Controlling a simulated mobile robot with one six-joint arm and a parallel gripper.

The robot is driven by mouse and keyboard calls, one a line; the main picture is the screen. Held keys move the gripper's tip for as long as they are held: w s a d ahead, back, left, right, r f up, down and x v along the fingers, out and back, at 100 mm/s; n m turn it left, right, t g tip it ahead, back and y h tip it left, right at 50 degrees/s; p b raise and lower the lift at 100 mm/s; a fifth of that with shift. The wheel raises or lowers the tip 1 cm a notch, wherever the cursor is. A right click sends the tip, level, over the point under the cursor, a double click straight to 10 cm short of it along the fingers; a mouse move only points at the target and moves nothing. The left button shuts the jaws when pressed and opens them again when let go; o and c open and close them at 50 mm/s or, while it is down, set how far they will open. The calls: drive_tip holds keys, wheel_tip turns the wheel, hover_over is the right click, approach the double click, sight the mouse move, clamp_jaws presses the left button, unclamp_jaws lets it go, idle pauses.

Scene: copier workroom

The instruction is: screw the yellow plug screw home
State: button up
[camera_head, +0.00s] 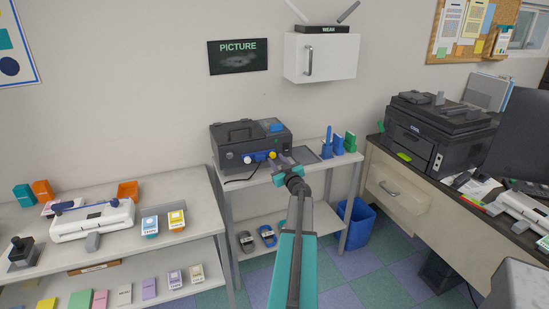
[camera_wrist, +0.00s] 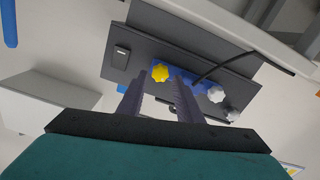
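The yellow plug screw (camera_head: 273,155) is a lobed knob on the front of the dark grey machine (camera_head: 232,149). In the wrist view the yellow plug screw (camera_wrist: 160,72) shows beyond my fingertips, roughly in line with the gap between them. My gripper (camera_head: 285,161) is in front of the machine, close to the screw. In the wrist view my gripper (camera_wrist: 158,84) has its two fingers apart with nothing between them. I cannot tell the exact distance from fingertips to screw. How deep the screw sits is hidden behind its head.
The machine stands on a grey table (camera_head: 312,166) with a dark tray (camera_head: 305,155) and blue and green holders (camera_head: 339,146) at right. A blue bin (camera_head: 357,224) is below.

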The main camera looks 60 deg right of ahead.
sight(273, 156)
drive_tip(key=shift+x, duration=1.85)
drive_tip(key=c, duration=0.8)
drive_tip(key=shift+o, duration=0.2)
drive_tip(key=shift+r+m+p, duration=0.2)
drive_tip(key=shift+m+p, duration=0.3)
drive_tip(key=shift+p, duration=0.95)
drive_tip(key=m+p, duration=0.1)
drive_tip(key=p, duration=0.1)
drive_tip(key=shift+p, duration=0.3)
drive_tip(key=m+p, duration=0.3)
drive_tip(key=p, duration=0.2)
drive_tip(key=m+p, duration=0.3)
drive_tip(key=p, duration=0.1)
drive_tip(key=shift+p, duration=0.3)
drive_tip(key=shift+f+m+p, duration=0.1)
drive_tip(key=shift+m+p, duration=0.45)
drive_tip(key=shift+m, duration=0.05)
drive_tip(key=shift+f, duration=0.1)
